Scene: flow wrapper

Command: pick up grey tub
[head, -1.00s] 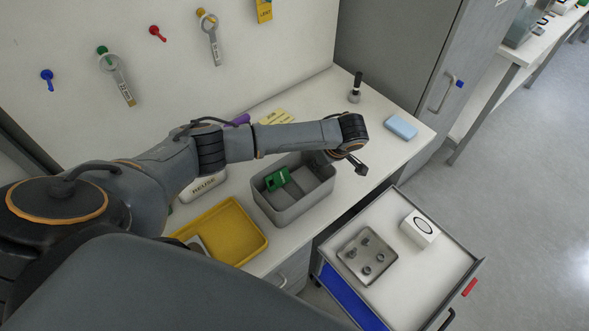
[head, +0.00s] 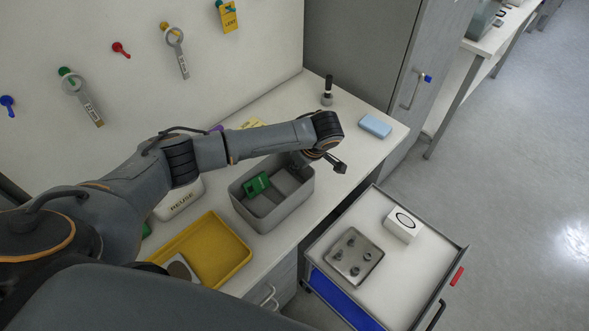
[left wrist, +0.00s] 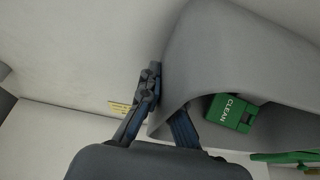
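The grey tub (head: 277,217) is an open box with a divider, standing on the white worktop. A green box (head: 256,184) lies in it; the left wrist view shows the word CLEAN on this green box (left wrist: 232,112). My left gripper (head: 304,161) is at the tub's far right rim, partly hidden by my wrist. In the left wrist view my left gripper (left wrist: 164,100) has one finger outside and one inside the tub wall (left wrist: 225,50). The fingers lean together and look shut on the wall. My right gripper is not in view.
A yellow tray (head: 228,277) is left of the tub, a white REUSE container (head: 180,203) behind it. A blue block (head: 375,126) and a dark-topped bottle (head: 327,92) stand farther back. An open drawer (head: 395,290) holds a metal plate (head: 354,257) and white box (head: 402,225).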

